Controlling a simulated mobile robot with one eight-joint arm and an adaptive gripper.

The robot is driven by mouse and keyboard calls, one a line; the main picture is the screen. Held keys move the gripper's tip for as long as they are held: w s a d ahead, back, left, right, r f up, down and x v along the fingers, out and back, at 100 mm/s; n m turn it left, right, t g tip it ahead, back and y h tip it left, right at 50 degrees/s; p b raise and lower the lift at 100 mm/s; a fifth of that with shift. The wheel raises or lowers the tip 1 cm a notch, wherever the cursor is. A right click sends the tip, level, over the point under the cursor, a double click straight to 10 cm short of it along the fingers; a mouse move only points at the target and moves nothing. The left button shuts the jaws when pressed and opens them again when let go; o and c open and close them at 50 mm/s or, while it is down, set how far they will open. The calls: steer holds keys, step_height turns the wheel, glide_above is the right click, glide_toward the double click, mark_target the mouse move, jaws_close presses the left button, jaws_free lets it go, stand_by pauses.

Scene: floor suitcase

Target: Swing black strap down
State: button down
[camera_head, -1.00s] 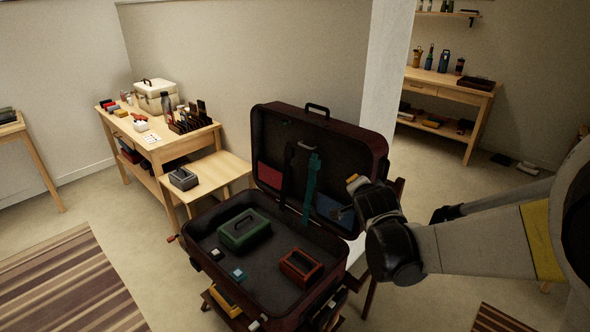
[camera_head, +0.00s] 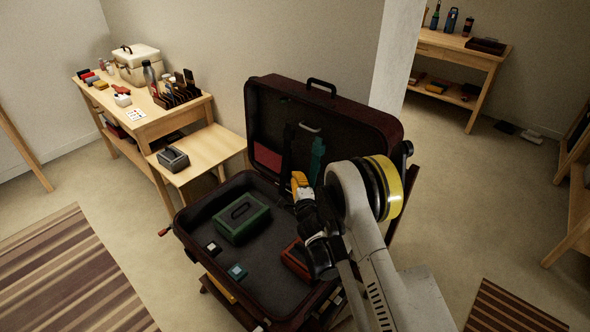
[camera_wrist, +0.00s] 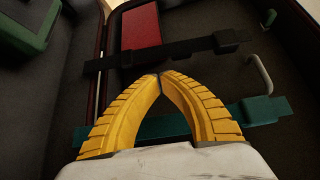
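The black strap (camera_head: 288,146) hangs down inside the raised lid of the open suitcase (camera_head: 262,87). In the wrist view the black strap (camera_wrist: 190,48) runs across the lid lining, with a dark block at its right end. A teal strap (camera_head: 317,158) lies beside it on the lid; it also shows in the wrist view (camera_wrist: 262,111), partly behind my fingers. My gripper (camera_head: 297,175) is in front of the lid near the straps. Its yellow fingertips (camera_wrist: 160,76) meet, with nothing seen between them, close to the black strap's edge. Contact cannot be told.
A green box (camera_head: 242,219), a red box (camera_head: 296,257) and small blocks (camera_head: 236,271) lie in the suitcase base. A red panel (camera_wrist: 140,27) is on the lid beside the black strap. A metal handle (camera_wrist: 258,73) stands out from the lid. A wooden table (camera_head: 205,152) stands left.

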mark_target(286, 166)
steer(key=b+x, duration=0.3)
steer(key=x, duration=0.4)
steer(key=shift+w, duration=0.25)
steer(key=shift+a, duration=0.1)
